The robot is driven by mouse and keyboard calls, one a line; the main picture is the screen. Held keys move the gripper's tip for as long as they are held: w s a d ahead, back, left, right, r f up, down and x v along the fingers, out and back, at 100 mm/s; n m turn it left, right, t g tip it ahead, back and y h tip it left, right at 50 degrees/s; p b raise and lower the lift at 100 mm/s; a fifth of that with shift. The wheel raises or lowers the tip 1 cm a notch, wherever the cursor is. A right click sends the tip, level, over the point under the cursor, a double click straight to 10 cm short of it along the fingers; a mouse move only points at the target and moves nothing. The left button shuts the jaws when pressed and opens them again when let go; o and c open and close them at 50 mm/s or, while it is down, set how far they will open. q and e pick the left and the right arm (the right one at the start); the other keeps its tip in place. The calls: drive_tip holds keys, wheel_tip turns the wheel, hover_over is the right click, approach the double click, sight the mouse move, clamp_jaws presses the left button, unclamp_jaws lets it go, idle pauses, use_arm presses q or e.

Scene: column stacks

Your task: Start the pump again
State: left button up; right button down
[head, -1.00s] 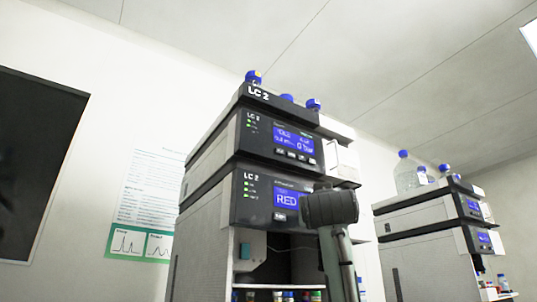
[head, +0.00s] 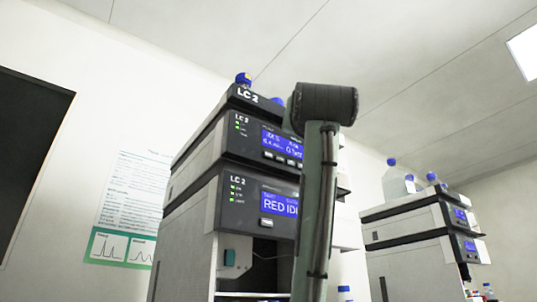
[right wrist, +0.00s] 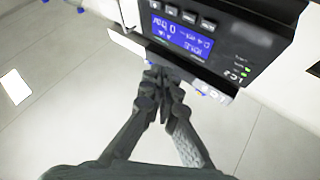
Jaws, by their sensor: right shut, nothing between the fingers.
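The LC 2 stack shows in the head view. Its upper module (head: 232,140) has a blue display (head: 283,143) with small blurred text and a row of buttons below it. My right gripper (right wrist: 163,78) is shut and empty, by the edge of the LC 2 top tray (right wrist: 205,88); contact cannot be told. My left gripper is out of view.
My right arm (head: 318,200) covers the stack's right side in the head view. Blue-capped bottles (head: 243,80) stand on top. A second stack (head: 410,235) with bottles stands at the right. A poster (head: 130,195) hangs on the left wall. Vials sit lower right.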

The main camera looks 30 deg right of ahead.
sight(268, 155)
use_arm(q)
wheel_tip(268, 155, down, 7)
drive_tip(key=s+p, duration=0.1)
drive_tip(key=p, duration=0.1)
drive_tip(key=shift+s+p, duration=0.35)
use_arm(e)
drive_tip(key=shift+w+a, duration=0.2)
drive_tip(key=shift+w, duration=2)
drive_tip(key=shift+w+a, duration=0.15)
drive_tip(key=shift+w, duration=2.05)
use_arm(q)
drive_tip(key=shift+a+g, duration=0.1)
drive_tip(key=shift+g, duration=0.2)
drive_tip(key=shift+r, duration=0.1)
use_arm(e)
drive_tip(key=shift+w, duration=0.45)
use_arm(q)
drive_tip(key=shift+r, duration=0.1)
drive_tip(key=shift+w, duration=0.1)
